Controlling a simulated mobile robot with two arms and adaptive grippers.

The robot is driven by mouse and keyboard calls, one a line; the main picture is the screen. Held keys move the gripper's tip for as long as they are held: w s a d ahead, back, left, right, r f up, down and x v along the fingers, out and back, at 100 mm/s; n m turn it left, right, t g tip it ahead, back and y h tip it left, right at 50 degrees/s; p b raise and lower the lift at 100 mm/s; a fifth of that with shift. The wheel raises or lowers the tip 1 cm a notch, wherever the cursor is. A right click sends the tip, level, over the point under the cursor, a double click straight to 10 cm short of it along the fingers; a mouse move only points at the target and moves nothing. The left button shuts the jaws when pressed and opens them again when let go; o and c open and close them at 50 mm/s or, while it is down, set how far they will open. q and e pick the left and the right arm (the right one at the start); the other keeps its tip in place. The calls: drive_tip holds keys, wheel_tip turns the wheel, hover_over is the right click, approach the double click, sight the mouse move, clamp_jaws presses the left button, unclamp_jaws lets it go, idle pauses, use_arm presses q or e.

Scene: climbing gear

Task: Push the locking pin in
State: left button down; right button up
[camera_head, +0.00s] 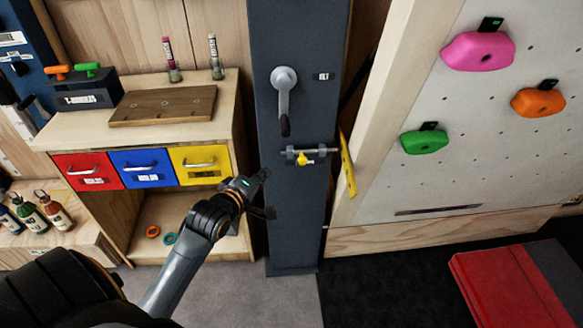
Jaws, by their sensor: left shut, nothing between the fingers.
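The locking pin (320,151) is a thin metal rod lying level in a small bracket on the dark grey post (291,220). A yellow knob (303,159) hangs at the left part of the pin. My left gripper (264,190) is in front of the lower left part of the post, below and left of the pin, apart from it. Its fingers are dark and shut with nothing between them. My right gripper is not in view.
A crank handle (283,95) hangs on the post above the pin. A yellow strip (347,165) stands right of the post. A cabinet with a yellow drawer (200,165) is at left, a climbing wall (480,130) at right. A red mat (508,292) lies lower right.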

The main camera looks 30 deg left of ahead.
use_arm(q)
drive_tip(key=shift+r, duration=0.3)
drive_tip(key=d+x, duration=0.2)
drive_tip(key=x, duration=1)
drive_tip(key=shift+w+d+f, duration=0.25)
drive_tip(key=shift+w+f, duration=0.2)
drive_tip(key=shift+f, duration=0.05)
